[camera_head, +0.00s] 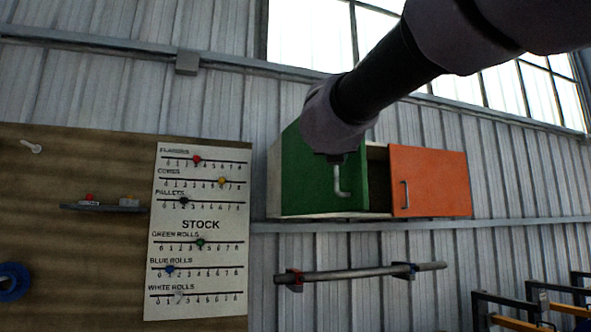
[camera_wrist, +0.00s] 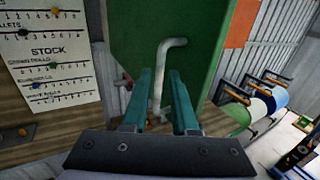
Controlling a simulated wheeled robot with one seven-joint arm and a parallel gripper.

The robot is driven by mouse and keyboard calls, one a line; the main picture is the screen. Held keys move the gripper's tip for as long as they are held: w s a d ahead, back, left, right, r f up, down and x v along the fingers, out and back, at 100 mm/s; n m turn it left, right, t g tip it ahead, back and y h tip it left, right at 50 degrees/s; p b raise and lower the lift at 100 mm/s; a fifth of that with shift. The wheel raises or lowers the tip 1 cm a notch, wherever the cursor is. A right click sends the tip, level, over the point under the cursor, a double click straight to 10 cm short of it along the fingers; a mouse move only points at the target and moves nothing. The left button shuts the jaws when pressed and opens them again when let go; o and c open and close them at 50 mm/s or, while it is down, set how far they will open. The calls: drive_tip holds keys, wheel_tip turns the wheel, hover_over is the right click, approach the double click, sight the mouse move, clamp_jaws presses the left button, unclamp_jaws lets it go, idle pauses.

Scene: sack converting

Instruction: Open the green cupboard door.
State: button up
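The green cupboard door (camera_head: 355,190) is on the left of a wall cupboard in the head view. A dark gap with part of the inside shows between its right edge and the orange door (camera_head: 435,180), so it looks a little ajar. Its grey bent handle (camera_head: 341,184) is near its right side. The handle also shows in the wrist view (camera_wrist: 171,44), running down between the two teal fingers of my gripper (camera_wrist: 161,74). The fingers stand apart on either side of it, and I cannot see contact. In the head view my wrist hides the top of the green door.
The orange door has its own handle (camera_head: 405,195). A grey bar (camera_head: 345,274) is mounted on the wall below the cupboard. A white stock board (camera_head: 200,230) is at left, and a roll rack (camera_wrist: 265,100) is at right in the wrist view.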

drive_tip(key=v, duration=0.6)
drive_tip(key=shift+s, duration=0.4)
drive_tip(key=w+d+f+n+y, duration=0.15)
drive_tip(key=n+y, duration=0.25)
drive_tip(key=n, duration=0.7)
drive_tip(key=w+f+n+y, duration=0.3)
drive_tip(key=n+y, duration=0.2)
drive_tip(key=n, duration=0.6)
drive_tip(key=s+d+f+n+g+h, duration=0.1)
drive_tip(key=s+d+f+n+g, duration=0.1)
drive_tip(key=f, duration=0.5)
drive_tip(key=s+d+f+n+g, duration=0.2)
drive_tip(key=d+f+n+g, duration=0.2)
drive_tip(key=f+n+g, duration=0.1)
drive_tip(key=s+d+f+n+g+h, duration=0.1)
drive_tip(key=s+d+f+n+g, duration=0.1)
drive_tip(key=f, duration=0.8)
drive_tip(key=d+n+g, duration=0.1)
drive_tip(key=d+n, duration=0.1)
drive_tip(key=n, duration=0.1)
drive_tip(key=shift+s+n+h, duration=0.25)
drive_tip(key=shift+n+h, duration=0.05)
drive_tip(key=shift+n, duration=0.1)
drive_tip(key=shift+w+d, duration=0.1)
drive_tip(key=shift+d, duration=0.05)
